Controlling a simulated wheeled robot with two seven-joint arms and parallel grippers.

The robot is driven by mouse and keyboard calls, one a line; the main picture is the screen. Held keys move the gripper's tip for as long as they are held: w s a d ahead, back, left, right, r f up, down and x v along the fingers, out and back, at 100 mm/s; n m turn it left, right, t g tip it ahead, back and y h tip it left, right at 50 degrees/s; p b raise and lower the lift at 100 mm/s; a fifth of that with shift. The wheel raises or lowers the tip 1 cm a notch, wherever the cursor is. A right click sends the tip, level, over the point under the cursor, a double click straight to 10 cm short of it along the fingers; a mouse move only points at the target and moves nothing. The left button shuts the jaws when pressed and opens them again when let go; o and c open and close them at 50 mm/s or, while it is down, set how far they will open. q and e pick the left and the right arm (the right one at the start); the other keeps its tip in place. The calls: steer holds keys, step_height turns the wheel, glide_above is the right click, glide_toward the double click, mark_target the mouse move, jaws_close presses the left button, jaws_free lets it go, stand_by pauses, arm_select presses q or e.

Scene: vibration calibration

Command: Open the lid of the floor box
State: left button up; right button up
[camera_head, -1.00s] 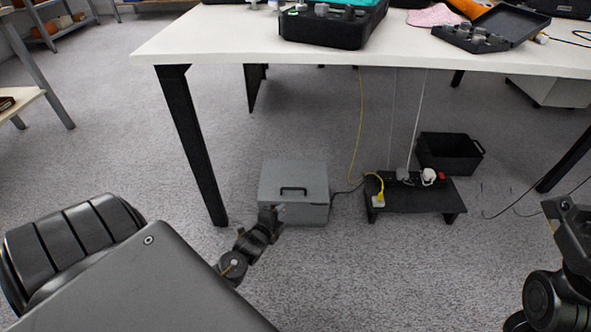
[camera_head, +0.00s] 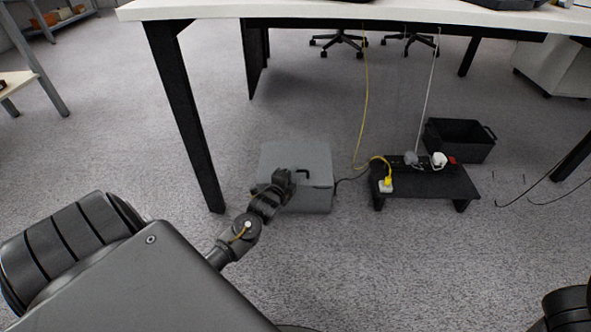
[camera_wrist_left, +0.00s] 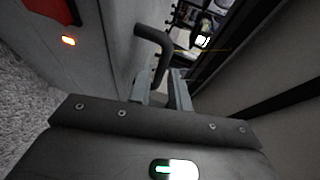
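The grey floor box (camera_head: 318,156) stands on the carpet under the table, its lid closed. Its dark handle (camera_head: 303,171) is on the lid and partly hidden by my left gripper (camera_head: 289,178). In the left wrist view the handle (camera_wrist_left: 154,36) curves down to the left gripper's fingers (camera_wrist_left: 164,88). The fingers are apart, and the handle's near end appears to be between or just beyond them; I cannot tell whether they touch it. My right gripper is out of view; only a dark part of that arm shows at the bottom right.
A white table (camera_head: 300,10) with black legs (camera_head: 185,115) stands over the box. Right of the box are a low black stand (camera_head: 428,185) with plugs and cables, and a black bin (camera_head: 460,140). A yellow cable (camera_head: 364,100) hangs down. Carpet in front is clear.

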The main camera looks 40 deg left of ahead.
arm_select(q)
steer(key=shift+b+x, duration=0.45)
steer(key=shift+x, duration=0.9)
steer(key=shift+c, duration=0.5)
jaws_close()
